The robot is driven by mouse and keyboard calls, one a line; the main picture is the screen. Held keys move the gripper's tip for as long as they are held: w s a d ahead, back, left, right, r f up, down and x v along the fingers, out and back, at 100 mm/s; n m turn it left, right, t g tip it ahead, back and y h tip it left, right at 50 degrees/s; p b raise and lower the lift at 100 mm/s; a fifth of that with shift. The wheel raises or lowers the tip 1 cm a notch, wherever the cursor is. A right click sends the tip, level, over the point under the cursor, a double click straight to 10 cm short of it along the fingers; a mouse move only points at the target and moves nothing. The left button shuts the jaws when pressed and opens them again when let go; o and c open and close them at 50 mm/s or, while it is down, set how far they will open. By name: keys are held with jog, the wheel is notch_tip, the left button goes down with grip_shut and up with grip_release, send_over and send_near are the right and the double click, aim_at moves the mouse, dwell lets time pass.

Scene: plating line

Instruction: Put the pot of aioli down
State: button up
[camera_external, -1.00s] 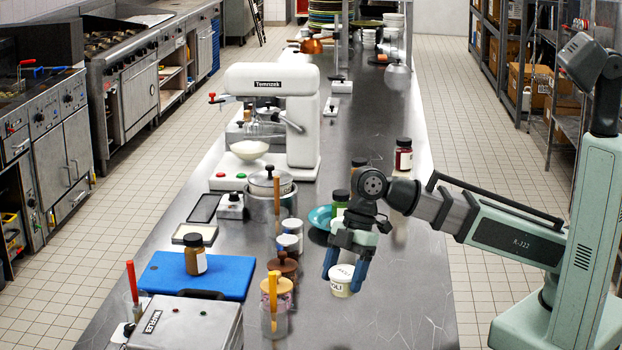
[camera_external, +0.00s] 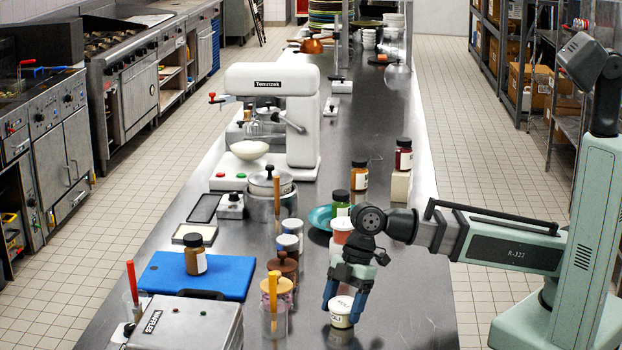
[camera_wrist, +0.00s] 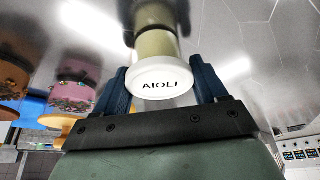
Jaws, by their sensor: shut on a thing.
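The pot of aioli (camera_external: 341,311) is a small cream pot with a white lid marked AIOLI. My gripper (camera_external: 344,303) points down over the steel counter (camera_external: 400,310), its blue fingers on either side of the pot. In the wrist view the lid (camera_wrist: 161,80) is between the two fingers of my gripper (camera_wrist: 162,85), and the pale body shows beyond it. The pot looks upright and very low over the counter, with its reflection right by its base. I cannot tell whether the base touches the steel.
To the left stand a jar with a yellow lid (camera_external: 277,287), a brown-lidded jar (camera_external: 284,266) and white-lidded jars (camera_external: 289,243). A blue board (camera_external: 220,268) lies farther left. The counter to the right is clear.

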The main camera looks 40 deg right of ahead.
jog(key=shift+f, duration=0.1)
jog(key=o, duration=1.1)
jog(key=v, duration=1.2)
jog(key=shift+a, duration=0.1)
